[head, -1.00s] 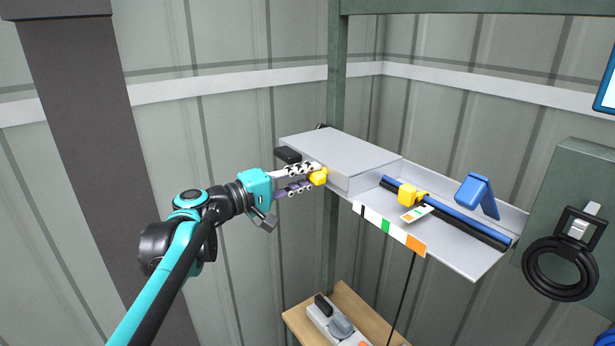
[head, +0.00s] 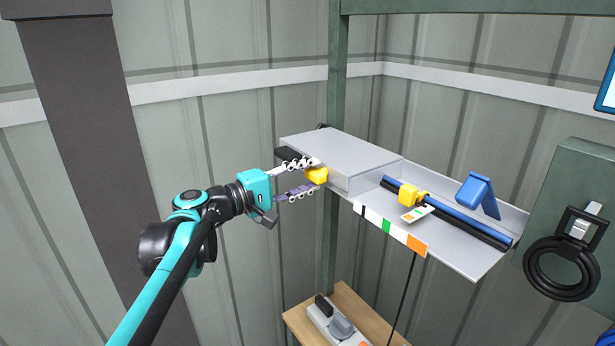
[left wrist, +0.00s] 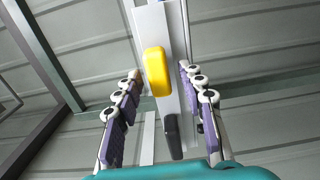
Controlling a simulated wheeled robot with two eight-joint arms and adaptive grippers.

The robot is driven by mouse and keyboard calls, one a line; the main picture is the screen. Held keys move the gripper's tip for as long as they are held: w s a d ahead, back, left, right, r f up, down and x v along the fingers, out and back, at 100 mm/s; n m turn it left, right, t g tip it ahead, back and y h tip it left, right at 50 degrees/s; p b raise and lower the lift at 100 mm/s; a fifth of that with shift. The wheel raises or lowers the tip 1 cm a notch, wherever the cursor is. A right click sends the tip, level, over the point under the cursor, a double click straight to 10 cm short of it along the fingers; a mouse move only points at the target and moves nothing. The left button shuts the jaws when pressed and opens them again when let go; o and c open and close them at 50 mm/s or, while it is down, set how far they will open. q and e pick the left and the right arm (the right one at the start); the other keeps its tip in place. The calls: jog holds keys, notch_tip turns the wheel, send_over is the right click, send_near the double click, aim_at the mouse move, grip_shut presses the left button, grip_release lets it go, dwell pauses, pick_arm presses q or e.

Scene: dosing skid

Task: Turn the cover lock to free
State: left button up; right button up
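The yellow lock knob (head: 316,175) sits on the left end face of the grey covered box (head: 340,150) on the shelf. In the left wrist view the yellow knob (left wrist: 157,72) is a rounded, elongated block, nearly lengthwise in the picture. My left gripper (head: 315,174) is open at that end face, one finger above and one below the knob. In the wrist view its fingertips (left wrist: 161,74) stand on either side of the knob, with a gap showing on both sides. My right gripper is not in view.
A black handle (head: 288,154) is beside the knob, also seen in the wrist view (left wrist: 171,135). A blue rod with a yellow clamp (head: 412,194) and a blue flap (head: 478,194) are on the shelf's right part. A wooden surface (head: 355,305) lies below.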

pick_arm(q)
jog(key=v, duration=1.2)
jog(key=s+d+f+m+g+y+b, duration=0.1)
jog(key=s+f+y+b, duration=0.3)
jog(key=f, duration=0.7)
jog(key=s+d+f+m+g+b, duration=0.1)
jog(key=s+f+b, duration=0.2)
jog(key=f+b, duration=0.55)
jog(key=s+d+f+m+g+y+b, duration=0.1)
jog(key=s+f+y+b, duration=0.15)
jog(key=f, duration=1.05)
jog(key=s+a+f+m+y+b, duration=0.1)
jog(key=s+a+f+y+b, duration=0.1)
jog(key=f, duration=0.7)
jog(key=s+a+f+m+y+b, duration=0.2)
jog(key=s+a+f+y+b, duration=0.1)
jog(key=f+b, duration=0.4)
jog(key=s+a+f+m+y+b, duration=0.1)
jog(key=s+a+f+y+b, duration=0.2)
jog(key=f, duration=1)
jog(key=s+a+b, duration=0.1)
jog(key=s+b, duration=0.1)
jog(key=s, duration=0.1)
jog(key=shift+a, duration=0.25)
